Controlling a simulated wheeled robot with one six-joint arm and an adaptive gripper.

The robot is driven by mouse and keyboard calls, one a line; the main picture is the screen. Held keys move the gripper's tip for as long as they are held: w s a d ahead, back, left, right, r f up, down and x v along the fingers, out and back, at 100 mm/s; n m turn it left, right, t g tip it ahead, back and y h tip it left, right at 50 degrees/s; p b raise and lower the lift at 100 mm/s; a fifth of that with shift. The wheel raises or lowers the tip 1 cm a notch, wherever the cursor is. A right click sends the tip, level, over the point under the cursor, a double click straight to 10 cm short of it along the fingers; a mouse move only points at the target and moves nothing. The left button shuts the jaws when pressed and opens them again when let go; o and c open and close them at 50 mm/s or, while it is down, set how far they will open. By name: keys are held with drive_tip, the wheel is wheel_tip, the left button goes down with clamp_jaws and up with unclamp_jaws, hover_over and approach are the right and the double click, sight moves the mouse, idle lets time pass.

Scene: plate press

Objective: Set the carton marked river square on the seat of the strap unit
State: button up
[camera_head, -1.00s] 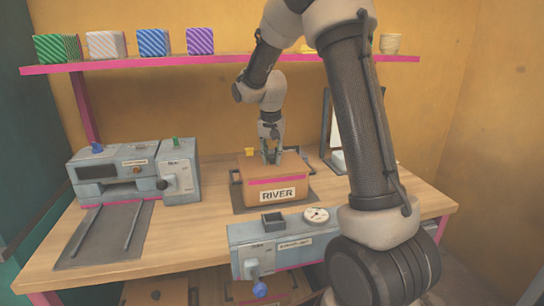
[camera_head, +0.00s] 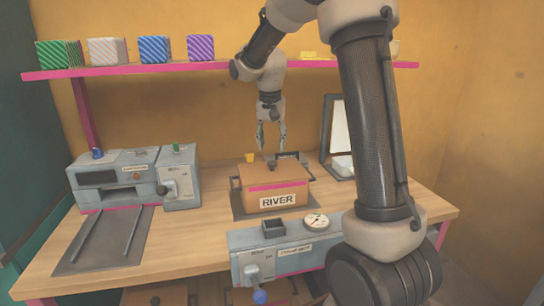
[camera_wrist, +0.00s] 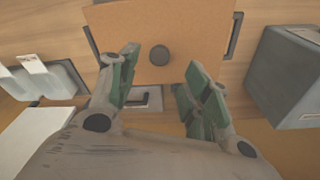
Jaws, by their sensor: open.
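The carton marked RIVER (camera_head: 272,188) is a brown box with a pink band and a white label. It stands upright on a dark flat seat (camera_head: 240,212) on the table, in front of a dark bracket. A dark round knob (camera_wrist: 159,55) is on its top in the wrist view. My gripper (camera_head: 271,146) is open and empty above the carton's back edge, pointing down. In the wrist view my two green-padded fingers (camera_wrist: 158,85) are spread apart with nothing between them, clear of the knob.
A grey machine (camera_head: 131,180) with two rails on a dark mat stands at left. A grey control box (camera_head: 285,252) with a gauge stands in front of the carton. A shelf (camera_head: 225,66) with several patterned boxes crosses the back wall. A framed panel (camera_head: 340,138) stands right.

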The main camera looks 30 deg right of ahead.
drive_tip(key=s+r+n+t, duration=0.1)
drive_tip(key=s+r+n, duration=0.1)
drive_tip(key=s+r, duration=0.9)
drive_tip(key=s+f+n+t, duration=0.1)
drive_tip(key=s+f+n, duration=0.1)
drive_tip(key=s, duration=0.8)
drive_tip(key=s+f+n+y, duration=0.1)
drive_tip(key=s+f, duration=0.3)
drive_tip(key=s, duration=0.6)
drive_tip(key=shift+s+a+n+t, duration=0.15)
drive_tip(key=shift+s+n+t, duration=0.2)
drive_tip(key=shift+n, duration=0.55)
